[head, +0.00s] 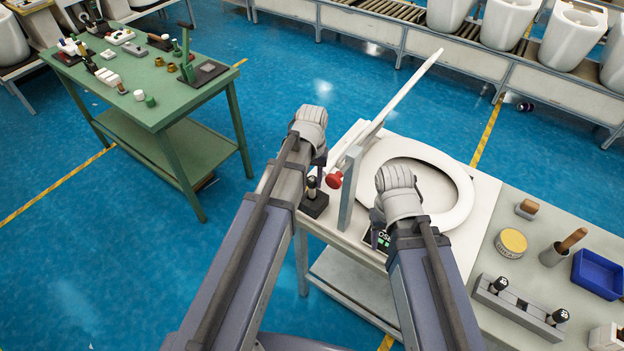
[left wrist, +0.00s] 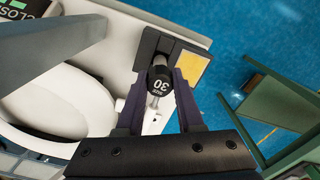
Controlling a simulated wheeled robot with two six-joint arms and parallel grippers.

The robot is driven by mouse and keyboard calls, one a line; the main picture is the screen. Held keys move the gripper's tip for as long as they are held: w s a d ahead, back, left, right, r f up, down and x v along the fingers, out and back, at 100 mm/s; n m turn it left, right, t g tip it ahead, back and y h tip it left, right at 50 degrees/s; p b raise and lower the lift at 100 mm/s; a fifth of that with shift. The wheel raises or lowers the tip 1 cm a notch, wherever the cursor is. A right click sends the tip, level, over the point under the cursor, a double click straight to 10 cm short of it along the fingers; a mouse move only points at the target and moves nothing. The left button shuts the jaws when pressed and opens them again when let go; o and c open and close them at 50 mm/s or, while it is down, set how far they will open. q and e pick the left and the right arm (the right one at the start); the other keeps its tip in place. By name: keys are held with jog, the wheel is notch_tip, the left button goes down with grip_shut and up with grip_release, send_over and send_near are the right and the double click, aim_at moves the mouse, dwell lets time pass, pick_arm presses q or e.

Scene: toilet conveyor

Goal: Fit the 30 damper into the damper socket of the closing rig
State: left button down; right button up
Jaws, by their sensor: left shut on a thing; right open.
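The 30 damper (left wrist: 161,82), with a black cap marked 30 and a pale shaft, is between the fingers of my left gripper (left wrist: 163,90), which is shut on it. In the head view the damper (head: 312,184) stands upright at the dark socket block (head: 314,206) on the left edge of the closing rig (head: 349,190). The block (left wrist: 148,48) also shows in the left wrist view. I cannot tell how far the damper is in the socket. My left gripper (head: 319,172) is just above the block. My right gripper (head: 380,232) is open near the rig's display.
The rig carries a white seat ring (head: 462,200), a raised lid (head: 405,88) and a red knob (head: 333,180). To the right are a damper rack (head: 520,306), a yellow tin (head: 511,242) and a blue bin (head: 598,274). A green table (head: 150,112) stands left across clear floor.

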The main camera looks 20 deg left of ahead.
aim_at(312, 189)
pick_arm(q)
jog(key=shift+f, duration=0.2)
dwell(0.5)
jog(key=shift+f+b, duration=1.8)
jog(key=shift+b, duration=0.2)
jog(key=shift+f, duration=0.2)
jog(key=shift+c, duration=2.3)
grip_release()
jog(key=shift+r, duration=0.15)
notch_tip(312, 189, up, 8)
jog(key=p, duration=0.7)
jog(key=shift+p, duration=0.3)
